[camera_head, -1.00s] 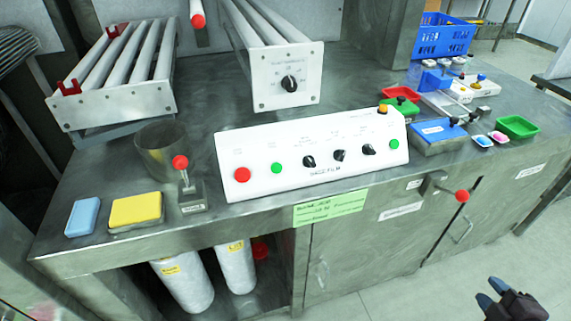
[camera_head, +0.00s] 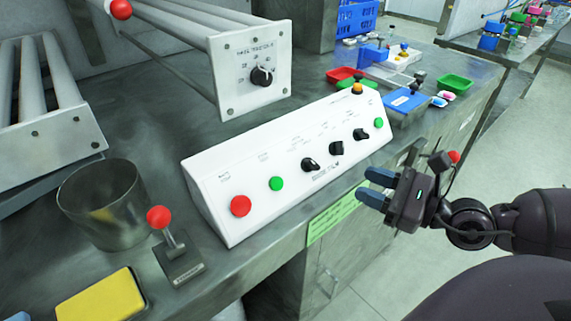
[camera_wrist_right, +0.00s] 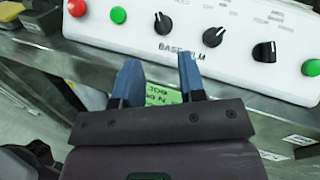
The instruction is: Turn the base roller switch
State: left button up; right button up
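The white control panel (camera_head: 285,170) lies along the bench's front edge, with several buttons and three black rotary knobs. The left knob (camera_head: 310,164), middle knob (camera_head: 336,148) and right knob (camera_head: 361,134) also show in the right wrist view. Their labels are too small to read, so I cannot tell which is the base roller switch. Another black knob (camera_head: 262,76) is on the roller unit's white end plate. My right gripper (camera_head: 372,186) is open and empty, in front of the panel and apart from it; its blue fingers (camera_wrist_right: 160,78) point toward the knobs. My left gripper is out of view.
A red-topped lever (camera_head: 159,218), a metal cup (camera_head: 103,205) and a yellow sponge (camera_head: 100,298) are left of the panel. Small trays, including a green one (camera_head: 455,83), sit beyond its right end. A green note (camera_head: 337,212) is on the bench front.

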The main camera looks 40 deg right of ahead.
aim_at(315, 164)
jog(key=w+a+p, duration=0.1)
jog(key=w+p, duration=0.1)
jog(key=w+a+n+p, duration=0.1)
jog(key=w+p, duration=0.1)
jog(key=w, duration=0.1)
jog(key=w+a+n+p, duration=0.1)
jog(key=w+p, duration=0.1)
jog(key=shift+w+a+r+p, duration=0.1)
jog(key=shift+w+r+p, duration=0.15)
jog(key=shift+r+p, duration=0.15)
jog(key=shift+w+a+f+p, duration=0.2)
jog(key=shift+w+p, duration=0.05)
jog(key=shift+w, duration=0.25)
jog(key=shift+w+a+f+p, duration=0.15)
jog(key=shift+w+a+p, duration=0.05)
jog(key=shift+w, duration=0.3)
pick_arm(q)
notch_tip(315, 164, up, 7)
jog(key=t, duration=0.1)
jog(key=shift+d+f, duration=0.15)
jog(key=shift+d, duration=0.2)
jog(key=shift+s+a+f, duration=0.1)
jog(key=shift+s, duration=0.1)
pick_arm(e)
jog(key=shift+f, duration=0.1)
